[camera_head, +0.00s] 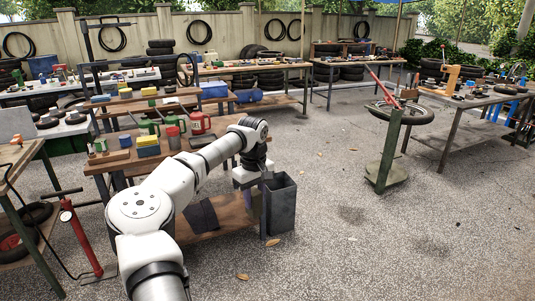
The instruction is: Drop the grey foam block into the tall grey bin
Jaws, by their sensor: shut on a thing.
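The tall grey bin (281,212) stands upright on the ground at the right end of the cart, its open top facing up. My gripper (253,191) is at the end of my white arm, pointing down just left of the bin's rim. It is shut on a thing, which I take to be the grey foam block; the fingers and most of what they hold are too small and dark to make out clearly. I cannot tell whether the gripper touches the bin. No other grey foam block shows clearly.
The wooden cart (120,163) bears a red can (200,123), green cans and blue-yellow sponges (148,146). A dark flat panel (201,217) leans on its lower shelf. A green stand with a tyre (401,113) is at right. The ground right of the bin is clear.

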